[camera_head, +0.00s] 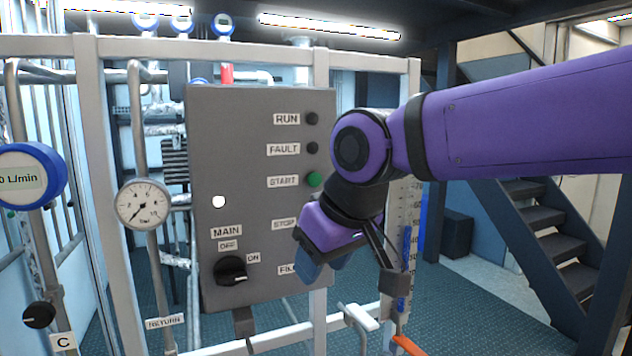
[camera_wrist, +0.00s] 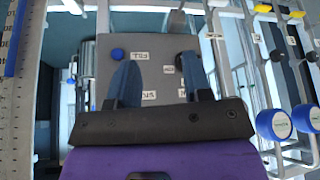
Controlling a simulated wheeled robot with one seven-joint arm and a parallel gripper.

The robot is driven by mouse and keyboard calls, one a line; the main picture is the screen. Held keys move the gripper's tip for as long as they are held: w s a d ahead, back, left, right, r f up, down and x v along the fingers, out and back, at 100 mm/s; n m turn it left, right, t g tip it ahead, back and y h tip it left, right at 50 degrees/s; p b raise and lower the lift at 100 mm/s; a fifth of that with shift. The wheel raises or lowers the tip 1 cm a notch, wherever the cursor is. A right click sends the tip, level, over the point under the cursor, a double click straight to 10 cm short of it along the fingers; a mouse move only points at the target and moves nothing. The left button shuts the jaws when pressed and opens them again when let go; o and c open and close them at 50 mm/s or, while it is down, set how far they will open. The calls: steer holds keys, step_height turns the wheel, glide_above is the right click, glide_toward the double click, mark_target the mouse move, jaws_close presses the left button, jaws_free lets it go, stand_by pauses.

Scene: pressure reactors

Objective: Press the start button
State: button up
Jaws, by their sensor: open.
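The green start button (camera_head: 314,179) sits beside the START label on the right side of the grey control panel (camera_head: 215,140). It is uncovered in the head view; I cannot make it out in the wrist view. My gripper (camera_head: 316,268) is below it, in front of the panel's lower right part, and covers the buttons beside the STOP and FILL labels in the head view. In the wrist view, my gripper (camera_wrist: 161,62) has its two blue fingers apart, with nothing between them but the panel behind.
The panel also has dark RUN (camera_head: 312,118) and FAULT (camera_head: 312,147) lamps and a black main knob (camera_head: 231,270). A blue button (camera_wrist: 117,54) shows in the wrist view. A pressure gauge (camera_head: 143,204) and pipes stand left; a staircase (camera_head: 530,215) stands right.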

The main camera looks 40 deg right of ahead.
jaws_close()
stand_by(1.4)
